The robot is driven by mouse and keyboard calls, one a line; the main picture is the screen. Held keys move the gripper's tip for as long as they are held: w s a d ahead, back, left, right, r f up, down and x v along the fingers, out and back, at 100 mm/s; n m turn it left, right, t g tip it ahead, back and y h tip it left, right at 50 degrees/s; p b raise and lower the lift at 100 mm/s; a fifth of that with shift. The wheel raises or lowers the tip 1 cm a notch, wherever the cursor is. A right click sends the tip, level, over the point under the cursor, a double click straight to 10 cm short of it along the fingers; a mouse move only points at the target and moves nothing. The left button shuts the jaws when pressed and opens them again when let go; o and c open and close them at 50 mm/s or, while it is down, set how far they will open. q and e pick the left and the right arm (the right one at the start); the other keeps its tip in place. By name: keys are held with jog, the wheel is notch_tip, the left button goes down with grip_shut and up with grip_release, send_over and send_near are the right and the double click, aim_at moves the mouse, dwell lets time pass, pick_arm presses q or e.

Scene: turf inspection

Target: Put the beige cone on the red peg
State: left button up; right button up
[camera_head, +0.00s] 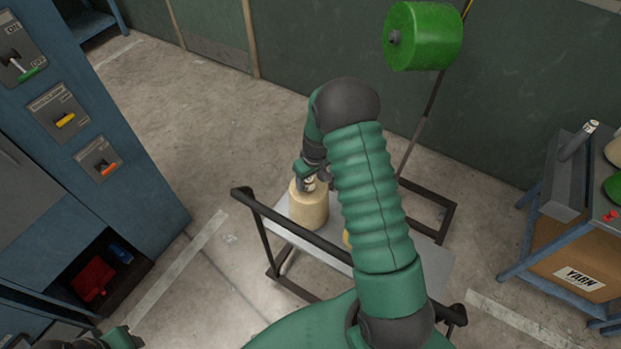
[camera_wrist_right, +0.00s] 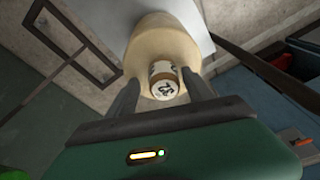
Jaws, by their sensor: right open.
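The beige cone (camera_head: 309,206) stands upright on the cart at the centre. Its pale core with dark print shows in the right wrist view, where the cone (camera_wrist_right: 150,38) fills the top middle. My right gripper (camera_head: 312,176) is at the top of the cone, pointing down. In the wrist view its two fingers (camera_wrist_right: 164,88) are apart, one on each side of the core; I cannot tell if they touch it. A small red piece (camera_head: 612,215) on the right-hand stand may be the red peg. Part of my left arm (camera_head: 118,338) shows at the lower left edge; its jaws are unclear.
The cart (camera_head: 432,268) has a dark rail (camera_head: 290,232); another beige thing (camera_head: 346,239) is mostly hidden behind my arm. A green spool (camera_head: 426,36) hangs on a pole. A blue cabinet (camera_head: 130,190) with levers stands left, and a box marked YARN (camera_head: 570,275) right.

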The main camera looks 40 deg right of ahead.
jog(key=shift+a+r, duration=0.35)
jog(key=shift+r, duration=0.15)
notch_tip(320, 180, up, 11)
jog(key=s+b, duration=0.1)
jog(key=shift+s+r, duration=0.15)
jog(key=shift+s, duration=0.25)
